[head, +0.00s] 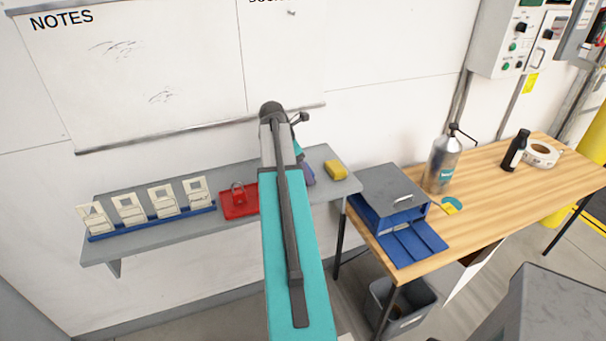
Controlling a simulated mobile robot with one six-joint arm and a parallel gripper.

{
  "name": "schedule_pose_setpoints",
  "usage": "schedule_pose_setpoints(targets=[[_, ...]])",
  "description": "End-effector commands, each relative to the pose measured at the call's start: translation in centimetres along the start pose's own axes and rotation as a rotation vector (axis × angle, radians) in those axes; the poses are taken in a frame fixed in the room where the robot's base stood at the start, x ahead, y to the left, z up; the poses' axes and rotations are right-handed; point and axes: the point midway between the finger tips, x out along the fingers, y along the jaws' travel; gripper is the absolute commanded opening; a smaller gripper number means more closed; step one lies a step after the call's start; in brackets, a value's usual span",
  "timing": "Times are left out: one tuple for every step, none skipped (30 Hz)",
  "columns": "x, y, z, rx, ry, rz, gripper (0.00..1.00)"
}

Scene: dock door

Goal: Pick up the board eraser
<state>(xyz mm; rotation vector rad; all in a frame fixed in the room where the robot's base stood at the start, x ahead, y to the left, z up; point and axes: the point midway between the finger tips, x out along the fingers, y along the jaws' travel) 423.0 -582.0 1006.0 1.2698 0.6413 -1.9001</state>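A small yellow block (335,169), likely the board eraser, lies on the right part of the grey wall shelf (240,180). It is in plain view, just right of my teal arm, with nothing touching it that I can see. My arm rises through the middle of the head view and covers part of the shelf. My gripper's fingers cannot be made out.
A red tray (239,202) with a padlock and a blue rack (150,222) of cards stand on the shelf. A whiteboard (150,70) hangs above. Right, a wooden table (490,200) holds a grey-blue box (392,194), a metal bottle (442,163) and a tape roll (541,153).

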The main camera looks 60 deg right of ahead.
Motion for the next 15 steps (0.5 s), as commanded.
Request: schedule_pose_setpoints(targets=[[-0.2, 0.1, 0.1, 0.0, -0.001, 0.002, 0.43], [-0.4, 0.1, 0.2, 0.0, -0.001, 0.002, 0.43], [-0.7, 0.1, 0.3, 0.0, -0.001, 0.002, 0.43], [-0.9, 0.1, 0.4, 0.0, -0.001, 0.002, 0.43], [-1.1, 0.1, 0.5, 0.001, -0.001, 0.002, 0.43], [-1.4, 0.1, 0.6, 0.001, 0.0, 0.001, 0.43], [-1.6, 0.1, 0.7, 0.001, -0.001, 0.002, 0.43], [-1.8, 0.1, 0.8, 0.001, -0.001, 0.002, 0.43], [-1.8, -0.4, 0.8, 0.001, -0.001, 0.002, 0.43], [-1.8, -0.8, 0.8, 0.002, -0.001, 0.001, 0.43], [-1.8, -1.1, 0.8, 0.002, -0.001, 0.001, 0.43], [-1.8, -1.5, 0.9, 0.002, 0.0, 0.001, 0.43], [-1.8, -1.8, 0.9, 0.002, 0.0, 0.001, 0.43], [-1.8, -2.1, 0.9, 0.002, 0.0, 0.0, 0.43], [-1.8, -2.6, 1.0, 0.001, 0.0, 0.0, 0.43]])
